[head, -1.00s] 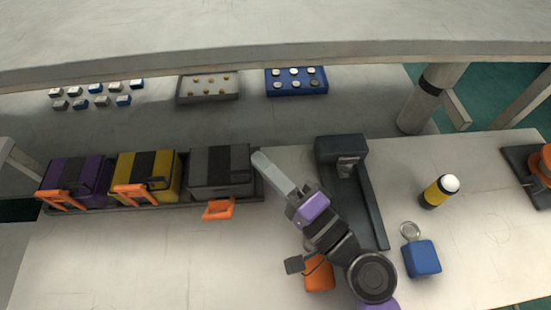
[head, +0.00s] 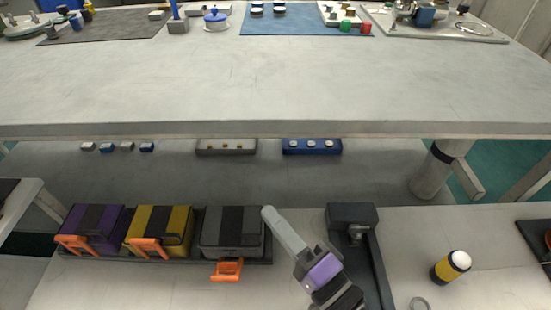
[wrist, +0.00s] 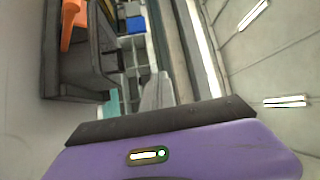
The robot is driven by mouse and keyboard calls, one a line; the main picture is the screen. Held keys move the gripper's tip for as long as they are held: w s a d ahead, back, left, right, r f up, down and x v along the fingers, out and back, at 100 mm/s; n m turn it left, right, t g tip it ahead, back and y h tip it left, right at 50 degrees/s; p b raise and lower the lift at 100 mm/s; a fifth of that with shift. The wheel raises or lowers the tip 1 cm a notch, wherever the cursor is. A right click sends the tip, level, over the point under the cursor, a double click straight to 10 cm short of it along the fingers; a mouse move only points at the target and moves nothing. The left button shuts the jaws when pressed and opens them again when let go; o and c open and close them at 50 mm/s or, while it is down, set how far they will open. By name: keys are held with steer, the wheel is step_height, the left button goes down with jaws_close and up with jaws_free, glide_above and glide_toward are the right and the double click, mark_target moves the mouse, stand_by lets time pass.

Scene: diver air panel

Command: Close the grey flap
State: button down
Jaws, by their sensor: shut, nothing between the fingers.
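A grey box (head: 231,232) stands at the right end of a row of three on a dark tray, with a dark band across its top. Its orange handle (head: 227,269) sticks out low in front, apart from the box's front face. The orange handles of the other two boxes lie up against their fronts. My gripper (head: 268,212) is shut and empty, just right of the grey box near its back right corner. I cannot tell whether it touches. In the wrist view a dark grey box (wrist: 75,60) with an orange part (wrist: 72,22) is at upper left, beside the finger (wrist: 157,92).
A yellow box (head: 160,230) and a purple box (head: 92,228) stand left of the grey one. A dark stand (head: 352,217) is right of my gripper, with a yellow-black bottle (head: 450,266) beyond. A long upper shelf (head: 270,85) overhangs behind, holding several items.

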step_height(320, 180, up, 16)
steer(key=p, duration=0.7)
steer(key=shift+p, duration=0.3)
steer(key=shift+f, duration=0.1)
